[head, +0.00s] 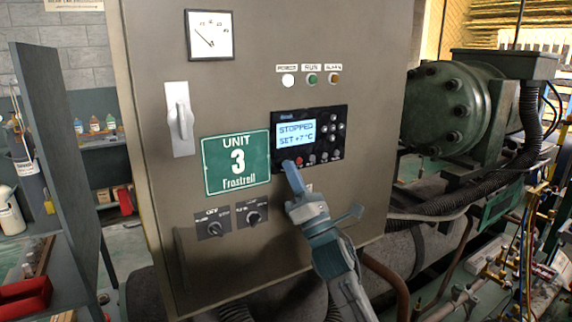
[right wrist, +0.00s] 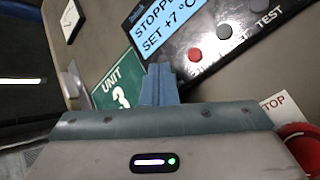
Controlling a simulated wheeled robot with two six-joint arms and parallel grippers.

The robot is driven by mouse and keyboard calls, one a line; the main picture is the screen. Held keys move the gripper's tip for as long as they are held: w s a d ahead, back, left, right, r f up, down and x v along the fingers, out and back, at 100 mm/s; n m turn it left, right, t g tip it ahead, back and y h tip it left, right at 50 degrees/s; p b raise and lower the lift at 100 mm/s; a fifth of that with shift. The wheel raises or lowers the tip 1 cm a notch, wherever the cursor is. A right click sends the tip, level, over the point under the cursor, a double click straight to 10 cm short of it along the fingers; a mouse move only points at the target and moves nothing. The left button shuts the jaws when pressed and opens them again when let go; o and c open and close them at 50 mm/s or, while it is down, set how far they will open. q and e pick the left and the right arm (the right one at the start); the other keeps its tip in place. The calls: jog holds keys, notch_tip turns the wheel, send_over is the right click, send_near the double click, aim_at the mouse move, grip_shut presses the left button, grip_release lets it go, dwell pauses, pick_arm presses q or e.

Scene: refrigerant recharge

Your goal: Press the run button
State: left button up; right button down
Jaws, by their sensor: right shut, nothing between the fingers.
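The controller (head: 340,152) is a black panel on the grey cabinet door. Its lit screen (head: 296,132) reads "STOPPED SET +7°C", and it also shows in the right wrist view (right wrist: 170,28). A red button (head: 298,160) and other small buttons run along its lower edge; the red one also shows in the right wrist view (right wrist: 195,55). My right gripper (head: 288,164) is shut and empty, its tips at the panel's lower left, left of the red button. I cannot tell whether the tips touch. My left gripper is out of view.
A green "UNIT 3" sign (head: 237,163) is left of the controller, with two rotary switches (head: 233,220) below. A red stop knob (right wrist: 302,140) sits close to my right gripper in the right wrist view. A green compressor (head: 450,108) stands at the right.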

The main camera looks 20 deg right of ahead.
dwell(0.6)
jog(key=shift+s+d, duration=0.1)
jog(key=shift+s, duration=0.55)
jog(key=shift+b, duration=0.35)
jog(key=s+b, duration=0.2)
jog(key=s, duration=0.3)
jog(key=shift+d, duration=0.15)
jog(key=shift+f, duration=0.1)
